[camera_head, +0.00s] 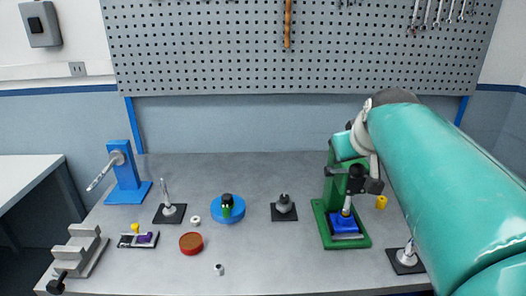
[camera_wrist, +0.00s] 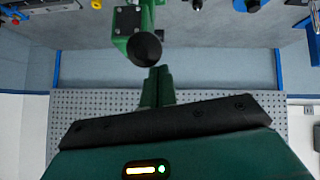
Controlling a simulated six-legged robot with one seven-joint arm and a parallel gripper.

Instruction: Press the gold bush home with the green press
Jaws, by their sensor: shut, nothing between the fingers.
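The green press (camera_head: 333,190) stands at the right of the bench, and part of it shows in the wrist view (camera_wrist: 125,20). A blue block (camera_head: 344,222) sits on its base. The press's black round knob (camera_wrist: 144,48) is right in front of my gripper (camera_wrist: 158,70). The fingers are shut together and empty, with their tips close to the knob; I cannot tell whether they touch it. In the head view my arm comes in from the right and hides part of the press. A small gold-yellow piece (camera_head: 381,202) stands right of the press. I cannot make out a bush in the blue block.
A dark-based post (camera_head: 284,208), a blue round stand (camera_head: 227,211) and a red dish (camera_head: 191,243) stand left of the press. A silver-tipped stand (camera_head: 408,257) is at the front right. A pegboard (camera_head: 200,50) hangs behind.

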